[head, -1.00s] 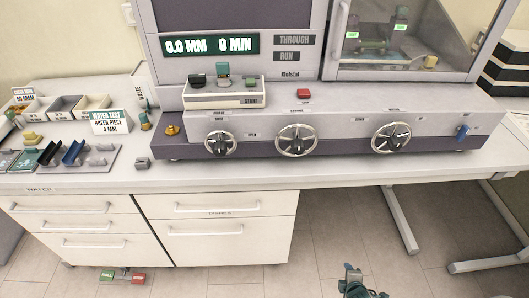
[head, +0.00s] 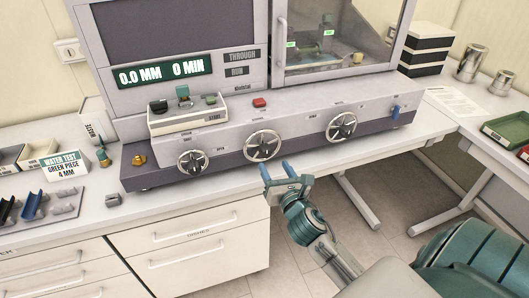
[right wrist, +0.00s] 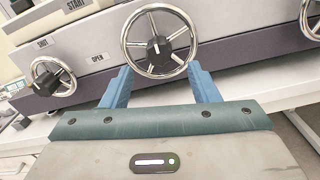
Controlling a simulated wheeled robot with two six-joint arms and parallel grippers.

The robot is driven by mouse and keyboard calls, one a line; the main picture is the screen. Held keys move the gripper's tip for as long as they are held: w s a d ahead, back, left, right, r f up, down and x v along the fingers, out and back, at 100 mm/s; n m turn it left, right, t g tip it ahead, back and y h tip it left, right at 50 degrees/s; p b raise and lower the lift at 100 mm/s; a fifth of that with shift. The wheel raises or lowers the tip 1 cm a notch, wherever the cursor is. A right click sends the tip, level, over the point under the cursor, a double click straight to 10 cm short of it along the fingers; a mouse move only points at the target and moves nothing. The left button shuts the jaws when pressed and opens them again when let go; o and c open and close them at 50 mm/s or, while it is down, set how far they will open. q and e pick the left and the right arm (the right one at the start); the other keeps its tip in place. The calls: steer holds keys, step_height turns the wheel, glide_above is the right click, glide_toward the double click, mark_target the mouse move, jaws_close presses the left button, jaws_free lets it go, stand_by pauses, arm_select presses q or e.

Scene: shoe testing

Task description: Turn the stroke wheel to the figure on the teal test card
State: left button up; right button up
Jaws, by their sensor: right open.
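The machine's front has three spoked wheels. The middle wheel (head: 263,146) has a dark hub with a pointer; its label is too small to read, so I cannot confirm it as the stroke wheel. The card (head: 66,163) with teal print reads "WATER TEST GREEN PIECE 4 MM" and stands at the left. The display (head: 165,72) reads "0.0 MM 0 MIN". My right gripper (head: 277,168) is open and empty, just below and in front of the middle wheel. In the right wrist view its blue fingers (right wrist: 158,72) point at the wheel's lower rim (right wrist: 159,40). My left gripper is out of view.
The left wheel (head: 192,162) has SHUT and OPEN labels. The right wheel (head: 341,127) stands near a blue lever (head: 395,112). A red button (head: 259,103) is on the ledge above. A green tray (head: 508,131) lies at the far right. The counter edge runs below the machine.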

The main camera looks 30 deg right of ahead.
mark_target(267, 154)
steer(key=p+x, duration=0.1)
steer(key=x, duration=0.6)
steer(key=shift+a, duration=0.1)
steer(key=c, duration=1)
